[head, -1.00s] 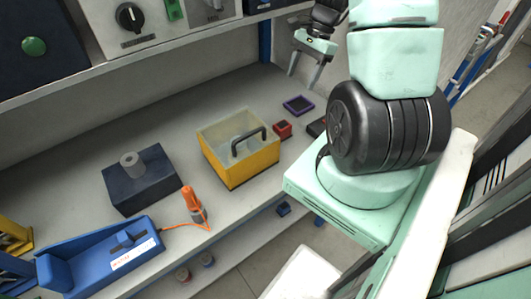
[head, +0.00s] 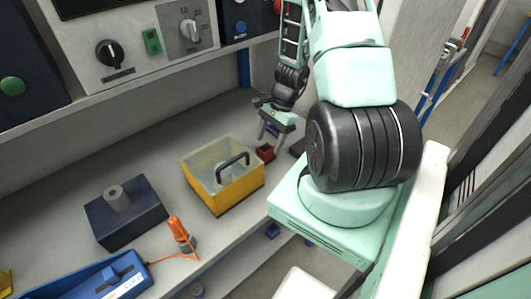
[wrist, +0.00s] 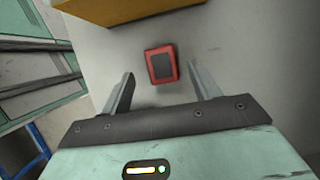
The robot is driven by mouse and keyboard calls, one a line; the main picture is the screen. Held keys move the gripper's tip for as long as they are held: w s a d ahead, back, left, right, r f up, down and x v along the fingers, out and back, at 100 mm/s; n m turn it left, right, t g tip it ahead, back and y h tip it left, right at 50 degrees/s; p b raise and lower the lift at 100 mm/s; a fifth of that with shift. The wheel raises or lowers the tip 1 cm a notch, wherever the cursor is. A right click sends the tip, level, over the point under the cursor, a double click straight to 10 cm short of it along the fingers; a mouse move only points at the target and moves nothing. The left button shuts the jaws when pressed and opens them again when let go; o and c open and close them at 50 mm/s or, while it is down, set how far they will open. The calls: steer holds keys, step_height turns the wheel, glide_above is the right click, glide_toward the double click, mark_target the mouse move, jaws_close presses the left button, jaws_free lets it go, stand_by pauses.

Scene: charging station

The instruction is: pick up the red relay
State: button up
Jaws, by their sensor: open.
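The red relay (wrist: 161,64) is a small red block with a dark top. In the wrist view it lies on the grey bench, just beyond and between my open fingertips. In the head view the red relay (head: 265,152) sits right of the yellow box. My gripper (head: 271,138) is above and beside it, pointing down, open and empty. In the wrist view my gripper (wrist: 160,85) has a finger on each side, apart from the relay. The exact height gap cannot be told.
A yellow open box (head: 236,190) with a black handle stands left of the relay; its edge (wrist: 120,12) tops the wrist view. A dark item (head: 298,148) lies right of the relay. A dark blue block (head: 125,218) and an orange screwdriver-like tool (head: 180,232) are further left.

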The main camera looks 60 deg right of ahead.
mark_target(266, 148)
steer(key=shift+p+x, duration=0.35)
steer(key=shift+x, duration=1.85)
steer(key=shift+w, duration=0.15)
steer(key=c, duration=1.1)
steer(key=shift+r, duration=0.1)
